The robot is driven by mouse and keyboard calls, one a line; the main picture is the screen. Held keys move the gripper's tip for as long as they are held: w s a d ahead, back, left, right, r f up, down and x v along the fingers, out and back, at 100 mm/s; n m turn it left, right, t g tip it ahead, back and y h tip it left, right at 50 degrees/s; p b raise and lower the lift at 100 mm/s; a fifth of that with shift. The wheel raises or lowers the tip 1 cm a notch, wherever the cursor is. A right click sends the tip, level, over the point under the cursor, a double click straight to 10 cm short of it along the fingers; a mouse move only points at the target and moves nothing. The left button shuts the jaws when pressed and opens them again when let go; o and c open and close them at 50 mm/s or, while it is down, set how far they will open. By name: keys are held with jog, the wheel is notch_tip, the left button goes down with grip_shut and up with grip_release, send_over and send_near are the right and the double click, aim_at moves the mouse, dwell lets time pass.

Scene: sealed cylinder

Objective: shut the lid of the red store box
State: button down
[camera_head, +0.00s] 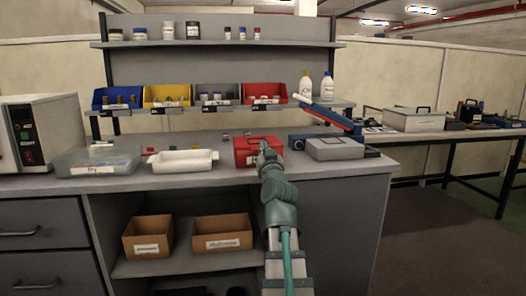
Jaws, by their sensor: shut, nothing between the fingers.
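The red store box (245,157) stands on the grey bench near its front, right of centre. Its red lid shows with a dark handle on it and looks down or nearly down; I cannot tell if it is fully shut. My gripper (265,148) is at the right part of the box, in front of its lid, and hides some of it. The fingers are small here and look closed with nothing held. I cannot tell whether they touch the lid.
A white tray (183,168) and a clear lidded case (97,173) lie left of the box. A grey case (334,155) stands right of it, with a tilted blue and red object (330,116) behind. Coloured bins (168,102) line the shelf above. Cardboard boxes (222,242) sit below.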

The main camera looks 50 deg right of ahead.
jog(key=shift+a+f, duration=0.1)
jog(key=shift+f, duration=0.2)
notch_tip(320, 180, up, 5)
jog(key=p, duration=0.4)
jog(key=f+b+v, duration=0.1)
jog(key=b+v, duration=0.5)
jog(key=v, duration=0.4)
jog(key=shift+d+f, duration=0.25)
